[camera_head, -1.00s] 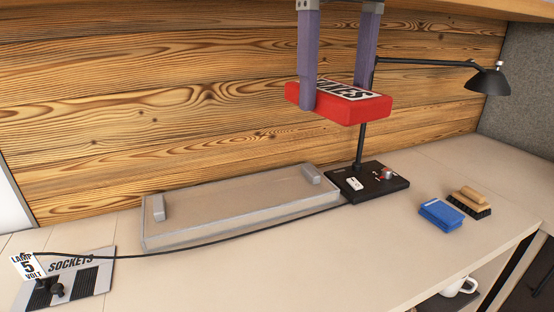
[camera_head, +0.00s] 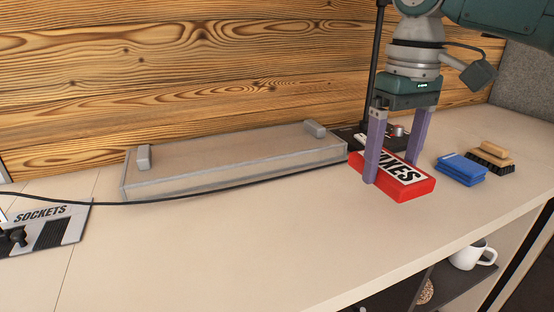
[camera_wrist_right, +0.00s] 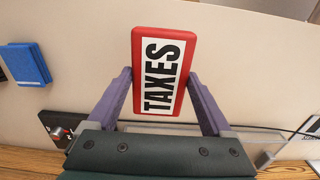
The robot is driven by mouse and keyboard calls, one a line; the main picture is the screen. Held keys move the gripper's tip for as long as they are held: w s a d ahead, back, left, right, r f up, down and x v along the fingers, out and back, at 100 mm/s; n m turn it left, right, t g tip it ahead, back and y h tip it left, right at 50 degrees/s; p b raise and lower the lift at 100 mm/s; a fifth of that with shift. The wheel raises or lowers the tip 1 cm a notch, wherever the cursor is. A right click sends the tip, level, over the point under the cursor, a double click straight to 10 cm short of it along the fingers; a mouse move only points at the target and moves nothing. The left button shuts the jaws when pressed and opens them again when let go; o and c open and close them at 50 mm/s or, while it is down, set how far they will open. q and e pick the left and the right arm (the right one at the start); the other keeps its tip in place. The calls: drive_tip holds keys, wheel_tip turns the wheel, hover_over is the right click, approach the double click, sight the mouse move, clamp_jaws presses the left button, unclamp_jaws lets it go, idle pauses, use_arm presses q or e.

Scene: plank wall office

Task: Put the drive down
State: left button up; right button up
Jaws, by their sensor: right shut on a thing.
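The drive is a red box with a white label reading TAXES (camera_head: 420,188); the wrist view shows its label face-on (camera_wrist_right: 163,75). My right gripper (camera_head: 391,171) is shut on it, with one purple finger on each side. The drive is low over the desk top (camera_head: 300,235), in front of the black lamp base (camera_head: 350,137) and left of the blue block. I cannot tell whether its underside touches the desk. My left gripper is not in view.
A long clear-lidded case (camera_head: 230,165) lies along the plank wall, with a black cable before it. A sockets plate (camera_head: 45,230) is at the left. A blue block (camera_head: 461,170) and a brush (camera_head: 490,157) lie right of the drive. The front middle desk is clear.

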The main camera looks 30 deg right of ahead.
sight(378, 218)
wheel_tip(378, 218, down, 7)
drive_tip(key=shift+f+b, duration=0.15)
drive_tip(key=shift+b, duration=0.95)
drive_tip(key=shift+f, duration=0.1)
drive_tip(key=shift+f, duration=0.1)
drive_tip(key=o, duration=1.3)
wheel_tip(378, 218, up, 12)
drive_tip(key=p, duration=0.4)
